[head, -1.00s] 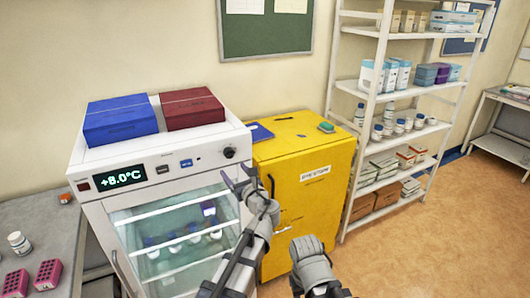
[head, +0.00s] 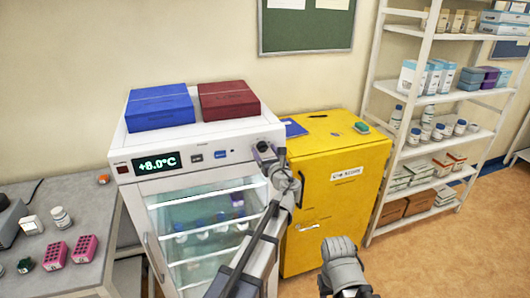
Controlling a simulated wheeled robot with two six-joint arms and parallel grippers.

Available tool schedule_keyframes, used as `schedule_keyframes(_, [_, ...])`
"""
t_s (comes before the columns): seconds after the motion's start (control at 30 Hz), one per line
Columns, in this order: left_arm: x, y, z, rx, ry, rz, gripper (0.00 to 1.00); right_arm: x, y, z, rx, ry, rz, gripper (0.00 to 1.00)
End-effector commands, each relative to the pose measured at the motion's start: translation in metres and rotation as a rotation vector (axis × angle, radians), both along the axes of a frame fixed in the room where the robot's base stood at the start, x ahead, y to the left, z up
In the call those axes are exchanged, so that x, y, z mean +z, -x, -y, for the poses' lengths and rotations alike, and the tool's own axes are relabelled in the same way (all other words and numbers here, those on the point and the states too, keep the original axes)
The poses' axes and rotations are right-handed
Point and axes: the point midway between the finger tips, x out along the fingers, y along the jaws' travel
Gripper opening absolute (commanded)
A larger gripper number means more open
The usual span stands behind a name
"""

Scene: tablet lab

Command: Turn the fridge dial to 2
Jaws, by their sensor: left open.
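The white fridge (head: 135,192) has a glass door and a display (head: 157,163) reading +8.0°C. Its dark round dial (head: 263,146) is at the right end of the front panel, partly hidden by my left gripper. My left gripper (head: 266,155) is open, with its fingers right at the dial. I cannot tell whether they touch it or sit around it. The dial's marks and setting are too small and covered to read. The grey end of my right arm shows low in the picture, but its fingers do not.
A blue box (head: 160,108) and a red box (head: 228,101) lie on the fridge top. A yellow cabinet (head: 345,190) stands close on the right, and a shelf (head: 432,125) beyond it. A grey bench (head: 85,270) with pink racks is on the left.

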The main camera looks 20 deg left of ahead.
Motion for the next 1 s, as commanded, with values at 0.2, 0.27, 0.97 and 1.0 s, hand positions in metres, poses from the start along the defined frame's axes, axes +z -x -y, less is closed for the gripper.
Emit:
schedule_keyframes(0.2, [0.0,-0.0001,-0.0002,0.0,0.0,0.0,0.76,0.0,0.0,0.0,0.0,0.0,0.0,0.5])
schedule_keyframes(0.27, [0.0,-0.0001,-0.0002,0.0,0.0,0.0,0.71,0.0,0.0,0.0,0.0,0.0,0.0,0.5])
schedule_keyframes(0.97, [0.0,0.0001,0.0001,0.0,0.0,0.0,0.0,0.0,0.0,0.0,0.0,0.0,0.0,0.5])
schedule_keyframes(1.0, [0.0,0.0001,0.0001,0.0,0.0,0.0,0.0,0.0,0.0,0.0,0.0,0.0,0.0,0.5])
